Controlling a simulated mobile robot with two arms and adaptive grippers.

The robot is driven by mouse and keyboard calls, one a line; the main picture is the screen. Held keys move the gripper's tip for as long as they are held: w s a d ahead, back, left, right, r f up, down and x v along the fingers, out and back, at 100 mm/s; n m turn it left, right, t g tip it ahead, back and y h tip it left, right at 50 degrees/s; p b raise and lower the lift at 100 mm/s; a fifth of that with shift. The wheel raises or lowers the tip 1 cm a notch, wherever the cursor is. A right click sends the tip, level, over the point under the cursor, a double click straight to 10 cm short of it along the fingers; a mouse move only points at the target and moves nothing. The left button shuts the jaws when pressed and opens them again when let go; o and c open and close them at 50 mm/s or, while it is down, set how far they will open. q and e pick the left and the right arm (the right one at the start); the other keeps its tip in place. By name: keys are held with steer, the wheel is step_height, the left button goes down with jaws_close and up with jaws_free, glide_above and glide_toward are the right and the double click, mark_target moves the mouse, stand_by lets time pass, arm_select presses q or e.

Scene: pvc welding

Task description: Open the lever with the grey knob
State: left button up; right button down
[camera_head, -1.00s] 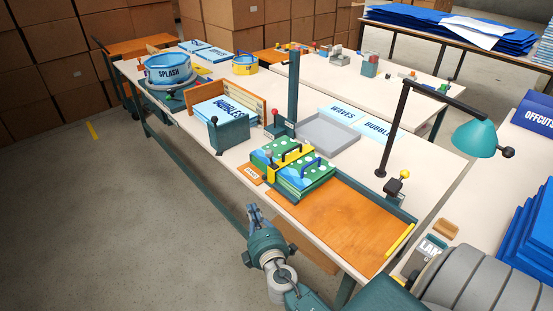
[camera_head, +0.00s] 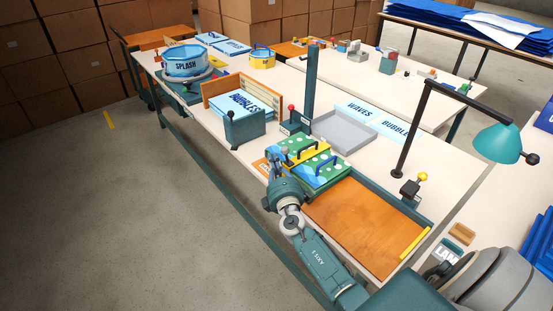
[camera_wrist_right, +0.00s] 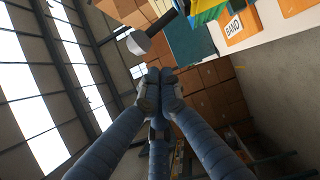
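The lever's light grey knob (camera_head: 285,150) shows in the head view at the left edge of the green and blue spotted panels (camera_head: 326,174). In the right wrist view the grey knob (camera_wrist_right: 138,42) sits on a dark stem, above and left of my fingertips. My right gripper (camera_head: 274,157) is at the table's front edge, close to the knob in the head view. In the right wrist view its fingers (camera_wrist_right: 160,82) are together, with nothing seen between them, and apart from the knob. The gripper partly hides the lever's base. My left gripper is not in view.
A red-knobbed lever (camera_head: 291,108) and a tall post (camera_head: 311,80) stand behind the panels. A yellow-knobbed lever (camera_head: 422,177) stands at the right. A bare orange board (camera_head: 355,220) lies to the right of the panels. A "BAND" label (camera_wrist_right: 233,25) is near the gripper.

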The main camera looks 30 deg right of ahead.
mark_target(286, 155)
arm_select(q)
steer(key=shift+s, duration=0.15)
arm_select(e)
steer(key=shift+d, duration=0.45)
arm_select(q)
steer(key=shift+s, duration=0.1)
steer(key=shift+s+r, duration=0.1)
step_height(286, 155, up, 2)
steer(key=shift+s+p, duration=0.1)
steer(key=shift+p, duration=1)
arm_select(e)
steer(key=shift+d+r+m+g, duration=0.3)
steer(key=shift+d+r+m, duration=0.45)
steer(key=shift+d, duration=0.1)
